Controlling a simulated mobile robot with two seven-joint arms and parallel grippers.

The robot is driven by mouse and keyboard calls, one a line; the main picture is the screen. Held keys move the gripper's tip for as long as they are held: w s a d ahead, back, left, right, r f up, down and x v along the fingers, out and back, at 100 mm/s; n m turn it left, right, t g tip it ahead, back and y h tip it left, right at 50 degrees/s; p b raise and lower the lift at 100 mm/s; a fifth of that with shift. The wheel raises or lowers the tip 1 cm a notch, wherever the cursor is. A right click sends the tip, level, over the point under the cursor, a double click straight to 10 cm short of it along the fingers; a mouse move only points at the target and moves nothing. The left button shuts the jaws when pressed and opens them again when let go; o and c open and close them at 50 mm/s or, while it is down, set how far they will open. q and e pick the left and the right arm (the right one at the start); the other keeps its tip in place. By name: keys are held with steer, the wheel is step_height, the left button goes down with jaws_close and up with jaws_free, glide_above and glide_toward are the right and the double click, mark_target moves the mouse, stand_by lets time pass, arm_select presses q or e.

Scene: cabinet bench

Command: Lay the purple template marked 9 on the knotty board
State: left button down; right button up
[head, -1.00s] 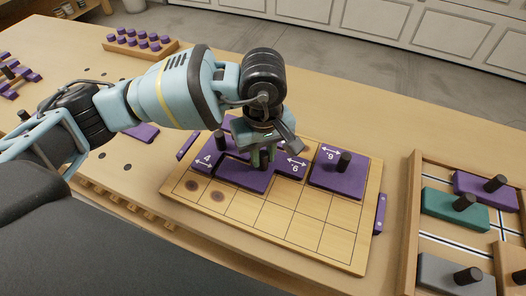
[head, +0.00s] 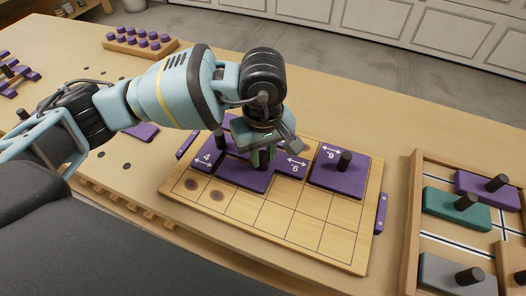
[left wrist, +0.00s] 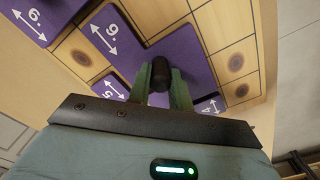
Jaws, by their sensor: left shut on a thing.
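The knotty board (head: 294,238) is a pale wooden board with a drawn grid; dark knots show at its near-left corner. The purple template marked 9 (head: 242,176) appears to lie flat on the board, around its middle left. My left gripper (head: 262,158) is shut on its dark peg from above. In the left wrist view the fingers (left wrist: 161,88) stand on both sides of the peg, and the template (left wrist: 182,52) spreads beneath. A purple template marked 4 (head: 205,164) sits beside it on the left. Another purple template (head: 338,180), its digit reading 6 or 9, lies to the right.
A wooden tray (head: 412,205) on the right holds purple, teal and grey pegged blocks. Narrow purple pieces (head: 380,214) stand beside the board's edges. A rack of purple pegs (head: 140,45) stands at the back left. The board's near rows are mostly bare.

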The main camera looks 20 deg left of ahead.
stand_by(0.3)
arm_select(q)
steer(key=c, duration=0.8)
jaws_free()
steer(key=shift+r, duration=0.1)
steer(key=shift+r+p, duration=1.85)
steer(key=shift+r, duration=2.1)
arm_select(e)
steer(key=shift+t, duration=0.4)
steer(key=shift+w+r, duration=0.5)
steer(key=shift+r, duration=0.25)
steer(key=shift+w+r, duration=0.45)
steer(key=shift+r, duration=0.35)
steer(key=shift+w+r, duration=0.5)
steer(key=shift+r, duration=0.25)
